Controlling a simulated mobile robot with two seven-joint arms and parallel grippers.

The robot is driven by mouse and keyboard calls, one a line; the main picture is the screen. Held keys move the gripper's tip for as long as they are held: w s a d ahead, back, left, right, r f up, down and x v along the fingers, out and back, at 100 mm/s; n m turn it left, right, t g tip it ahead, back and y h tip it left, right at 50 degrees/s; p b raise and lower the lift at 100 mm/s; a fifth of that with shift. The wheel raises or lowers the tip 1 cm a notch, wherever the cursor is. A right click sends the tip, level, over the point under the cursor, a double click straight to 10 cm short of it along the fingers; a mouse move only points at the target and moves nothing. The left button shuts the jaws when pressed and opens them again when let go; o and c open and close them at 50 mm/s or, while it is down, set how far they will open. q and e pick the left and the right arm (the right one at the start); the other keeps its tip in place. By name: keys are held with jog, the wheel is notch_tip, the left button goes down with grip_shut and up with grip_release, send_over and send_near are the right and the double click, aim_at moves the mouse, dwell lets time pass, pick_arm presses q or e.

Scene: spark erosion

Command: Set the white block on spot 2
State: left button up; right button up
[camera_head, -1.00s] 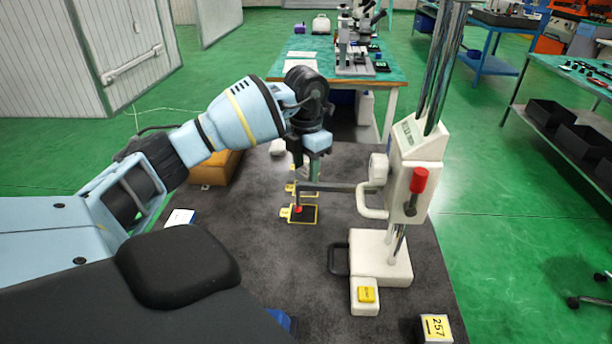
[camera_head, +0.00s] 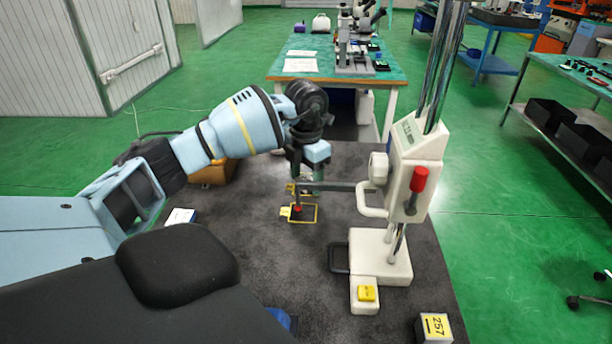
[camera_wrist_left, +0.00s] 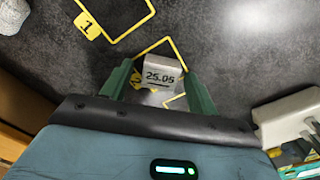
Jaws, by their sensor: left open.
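The white block (camera_wrist_left: 160,74), pale grey in this light and marked 25.05, is at the yellow outline of spot 2 (camera_wrist_left: 172,42) in the left wrist view. The label 2 (camera_wrist_left: 136,80) shows beside it, partly covered. My left gripper (camera_wrist_left: 160,82) is open, with one green finger on each side of the block. I cannot tell whether either finger touches it. My right gripper is not in view.
Spot 1's outline (camera_wrist_left: 128,35) lies beside spot 2. A block marked 257 (camera_head: 437,328) sits at the front right.

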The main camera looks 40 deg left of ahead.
aim_at(306, 179)
pick_arm(q)
notch_tip(306, 179, up, 12)
jog(key=shift+r+p, duration=0.2)
jog(key=shift+p, duration=0.15)
